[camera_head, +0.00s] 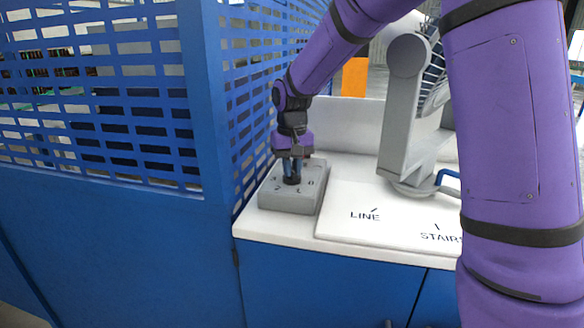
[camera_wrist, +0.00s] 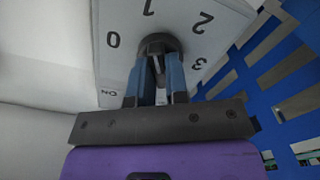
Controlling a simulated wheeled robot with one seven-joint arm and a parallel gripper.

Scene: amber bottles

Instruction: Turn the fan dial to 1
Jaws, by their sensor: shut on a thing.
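A grey control box (camera_head: 287,201) stands on the white counter beside the blue mesh partition. In the wrist view its pale face (camera_wrist: 118,62) carries 0, 1, 2 and 3 around a dark round dial (camera_wrist: 157,41). My gripper (camera_head: 292,170) points down onto the box from above. In the wrist view my gripper's blue fingers (camera_wrist: 158,72) are shut on the dial, one on each side. The fingers hide part of the dial, and I cannot tell which number it points to. The grey fan (camera_head: 397,110) stands on the counter to the right of the box.
The blue mesh partition (camera_head: 95,95) rises close on the left of the box. A white board (camera_head: 350,225) marked LINE and STAIR lies right of the box. My purple arm covers the right side of the head view. Blue cabinets (camera_head: 310,285) are below the counter.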

